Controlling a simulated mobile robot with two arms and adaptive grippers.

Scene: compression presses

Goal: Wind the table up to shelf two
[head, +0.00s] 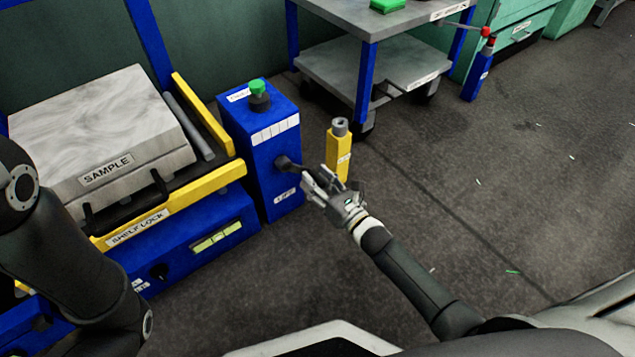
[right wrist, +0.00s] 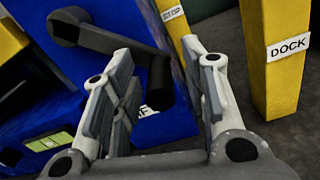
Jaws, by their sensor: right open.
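The blue lift table (head: 185,265) with a yellow shelf lock frame is at the left in the head view. It carries a grey block labelled SAMPLE (head: 95,125). A blue box (head: 258,140) with a green button stands at its right end. A dark crank (head: 287,163) sticks out of this box; its arm (right wrist: 105,40) and black handle (right wrist: 160,85) fill the upper middle of the right wrist view. My right gripper (head: 312,180) is open at the crank, and its fingers (right wrist: 160,80) point towards the handle. I cannot tell whether they touch it. My left gripper is out of view.
A yellow post (head: 338,150) labelled DOCK (right wrist: 287,47) stands close beside my right gripper. A grey cart (head: 390,65) with blue legs is behind it. A blue post (head: 480,75) stands at the upper right.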

